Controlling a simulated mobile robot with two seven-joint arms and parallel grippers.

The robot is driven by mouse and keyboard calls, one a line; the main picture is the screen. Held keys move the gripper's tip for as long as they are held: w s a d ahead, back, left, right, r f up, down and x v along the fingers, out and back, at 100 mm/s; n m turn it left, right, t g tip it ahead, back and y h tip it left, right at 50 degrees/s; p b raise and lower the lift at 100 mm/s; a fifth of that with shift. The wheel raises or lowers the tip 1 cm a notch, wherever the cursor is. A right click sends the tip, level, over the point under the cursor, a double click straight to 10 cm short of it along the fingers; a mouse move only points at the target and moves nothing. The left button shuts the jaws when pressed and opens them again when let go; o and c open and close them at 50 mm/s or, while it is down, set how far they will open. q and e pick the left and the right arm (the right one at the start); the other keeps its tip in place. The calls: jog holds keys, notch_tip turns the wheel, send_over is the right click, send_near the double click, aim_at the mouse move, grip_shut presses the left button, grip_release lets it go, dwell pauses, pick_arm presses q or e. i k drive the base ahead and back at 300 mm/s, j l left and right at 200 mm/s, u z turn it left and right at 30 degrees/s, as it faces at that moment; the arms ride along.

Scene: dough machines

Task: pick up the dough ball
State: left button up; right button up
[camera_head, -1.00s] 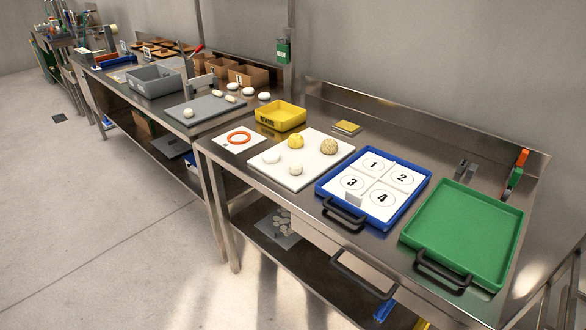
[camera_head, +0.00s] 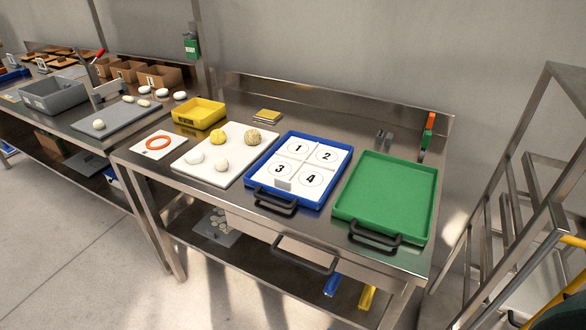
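Several dough balls sit on a white board (camera_head: 182,170) on the steel table. A smooth yellow ball (camera_head: 218,137) and a speckled tan ball (camera_head: 252,137) lie toward the back. A flat white piece (camera_head: 194,157) and a round whitish ball (camera_head: 222,165) lie toward the front. Another whitish ball (camera_head: 99,124) rests on a grey board on the table further left. Which ball the task means cannot be told. Neither of my grippers is in view.
A blue tray (camera_head: 315,201) with numbered cards and a green tray (camera_head: 385,190) stand right of the white board. A yellow bin (camera_head: 199,113) stands behind it, and an orange ring (camera_head: 158,142) lies on a card to its left. A metal rack (camera_head: 520,190) stands at the right.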

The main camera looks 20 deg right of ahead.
aim_at(221, 164)
jog(key=z, duration=0.5)
jog(key=j+z, duration=0.2)
jog(key=z, duration=0.25)
jog(key=i+j+z, duration=0.1)
jog(key=z, duration=0.4)
jog(key=j+z, duration=0.4)
jog(key=k+j+z, duration=0.15)
jog(key=j+z, duration=0.25)
jog(key=j, duration=0.15)
